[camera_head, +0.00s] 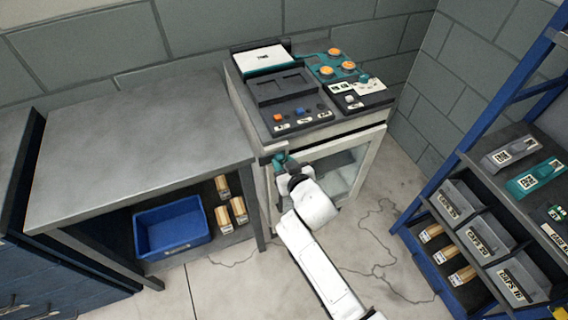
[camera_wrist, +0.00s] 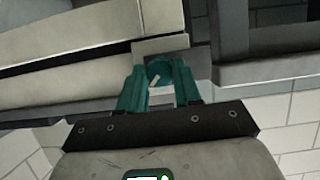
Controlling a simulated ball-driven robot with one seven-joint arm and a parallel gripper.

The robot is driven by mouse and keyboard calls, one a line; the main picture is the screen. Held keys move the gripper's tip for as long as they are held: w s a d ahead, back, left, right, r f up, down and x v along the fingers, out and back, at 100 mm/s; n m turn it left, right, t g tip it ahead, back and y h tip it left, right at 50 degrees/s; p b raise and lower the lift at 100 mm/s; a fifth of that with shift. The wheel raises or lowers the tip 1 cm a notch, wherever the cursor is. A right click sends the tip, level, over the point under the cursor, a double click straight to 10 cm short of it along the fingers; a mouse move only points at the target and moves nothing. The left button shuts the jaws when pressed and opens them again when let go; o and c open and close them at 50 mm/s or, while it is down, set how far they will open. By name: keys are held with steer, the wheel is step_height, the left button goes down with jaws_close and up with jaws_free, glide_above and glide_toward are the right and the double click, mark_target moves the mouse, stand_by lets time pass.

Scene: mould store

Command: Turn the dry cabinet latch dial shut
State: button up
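The dry cabinet (camera_head: 380,140) stands against the back wall, with a pale frame and a glass front. In the wrist view its round teal latch dial (camera_wrist: 159,68) shows with a short pale mark, slanted. My gripper (camera_head: 282,160) is at the cabinet's upper left front edge. In the wrist view the two teal fingers of my gripper (camera_wrist: 160,84) are one on each side of the dial and appear to touch it. In the head view my gripper and wrist hide the dial.
A grey bench (camera_head: 130,140) stands left of the cabinet, with a blue bin (camera_head: 172,250) and several labelled blocks below. A blue-framed rack (camera_head: 440,180) with grey bins stands at right. A control panel (camera_head: 300,122) tops the cabinet. Cracked floor (camera_head: 375,240) between is clear.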

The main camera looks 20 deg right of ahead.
steer(key=c, duration=0.5)
steer(key=shift+c, duration=0.2)
